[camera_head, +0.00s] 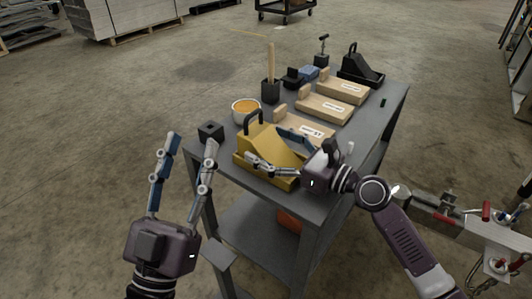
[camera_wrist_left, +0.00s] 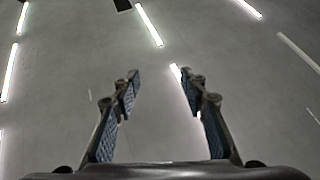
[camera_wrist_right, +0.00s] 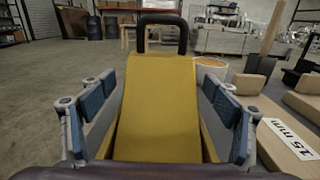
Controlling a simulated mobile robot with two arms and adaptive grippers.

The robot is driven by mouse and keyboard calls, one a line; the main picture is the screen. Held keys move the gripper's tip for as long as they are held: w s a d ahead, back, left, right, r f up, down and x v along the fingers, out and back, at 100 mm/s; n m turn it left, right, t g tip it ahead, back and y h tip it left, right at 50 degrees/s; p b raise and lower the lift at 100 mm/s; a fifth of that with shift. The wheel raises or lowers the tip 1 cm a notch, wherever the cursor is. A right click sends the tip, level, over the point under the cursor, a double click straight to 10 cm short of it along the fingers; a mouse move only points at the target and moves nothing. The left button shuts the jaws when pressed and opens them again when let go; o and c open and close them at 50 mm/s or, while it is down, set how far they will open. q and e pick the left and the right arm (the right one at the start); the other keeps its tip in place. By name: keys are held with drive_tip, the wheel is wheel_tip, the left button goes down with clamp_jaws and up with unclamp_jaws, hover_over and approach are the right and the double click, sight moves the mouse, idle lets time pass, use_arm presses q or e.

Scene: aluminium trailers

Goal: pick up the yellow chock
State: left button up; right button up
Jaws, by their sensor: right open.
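The yellow chock (camera_head: 262,148), a wedge with a black loop handle, sits upright on the near end of the grey cart top (camera_head: 345,160). My right gripper (camera_head: 270,150) is open at the chock. In the right wrist view the chock (camera_wrist_right: 160,105) stands between the two spread fingers, with its handle at the far end. I cannot tell whether either finger touches it. My left gripper (camera_head: 192,140) is open and empty, to the left of the cart. Its spread fingers also show in the left wrist view (camera_wrist_left: 160,85), pointing at the ceiling.
Wooden blocks (camera_head: 323,107) with labels lie right behind the chock. A tub with orange contents (camera_head: 245,109), a small black block (camera_head: 211,131), a mallet (camera_head: 270,85) and a black chock (camera_head: 361,68) also stand on the cart. Floor left of the cart is clear.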

drive_tip(key=shift+w+a, duration=0.25)
drive_tip(key=shift+a, duration=0.1)
drive_tip(key=c, duration=1.7)
drive_tip(key=shift+r, duration=0.1)
drive_tip(key=shift+c, duration=0.5)
use_arm(q)
drive_tip(key=shift+s+r+t, duration=0.3)
drive_tip(key=shift+r, duration=0.15)
